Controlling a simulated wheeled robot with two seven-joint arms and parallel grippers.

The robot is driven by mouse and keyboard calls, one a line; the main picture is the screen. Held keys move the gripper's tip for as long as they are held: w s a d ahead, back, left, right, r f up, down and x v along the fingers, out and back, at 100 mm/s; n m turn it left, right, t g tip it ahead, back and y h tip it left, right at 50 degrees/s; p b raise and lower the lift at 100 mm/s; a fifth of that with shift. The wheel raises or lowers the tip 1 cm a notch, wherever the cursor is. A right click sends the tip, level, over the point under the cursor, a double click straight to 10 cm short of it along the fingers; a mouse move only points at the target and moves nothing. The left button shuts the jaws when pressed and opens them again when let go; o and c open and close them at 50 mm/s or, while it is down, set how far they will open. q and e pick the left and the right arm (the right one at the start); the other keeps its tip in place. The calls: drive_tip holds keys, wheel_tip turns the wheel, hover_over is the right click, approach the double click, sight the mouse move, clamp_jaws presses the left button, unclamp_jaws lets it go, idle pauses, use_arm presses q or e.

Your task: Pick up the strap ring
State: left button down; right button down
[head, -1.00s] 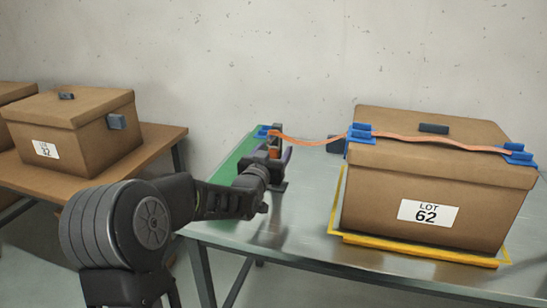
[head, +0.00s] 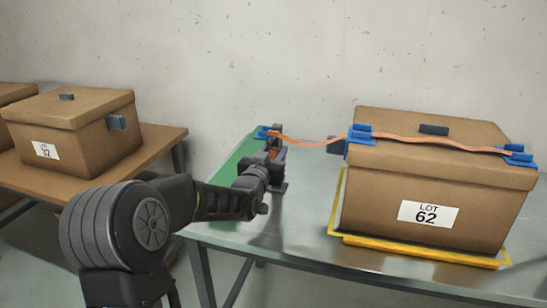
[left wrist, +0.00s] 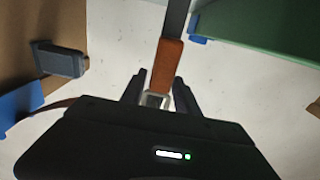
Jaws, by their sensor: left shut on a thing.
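My left gripper (head: 272,157) is at the post, below the strap. In the left wrist view, its fingers (left wrist: 156,97) are shut on the ring, which they partly hide. My right gripper is not in view.
The box stands inside a yellow frame (head: 415,252) on a metal table (head: 300,225). A green mat (head: 238,155) lies at the table's left edge. Another box (head: 75,130) stands on a wooden table at left. The table front is mostly clear.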

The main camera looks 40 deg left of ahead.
use_arm(q)
drive_tip(key=shift+r, duration=0.1)
drive_tip(key=shift+r, duration=0.85)
drive_tip(key=v, duration=1.8)
drive_tip(key=shift+f, duration=0.2)
drive_tip(key=shift+d, duration=0.1)
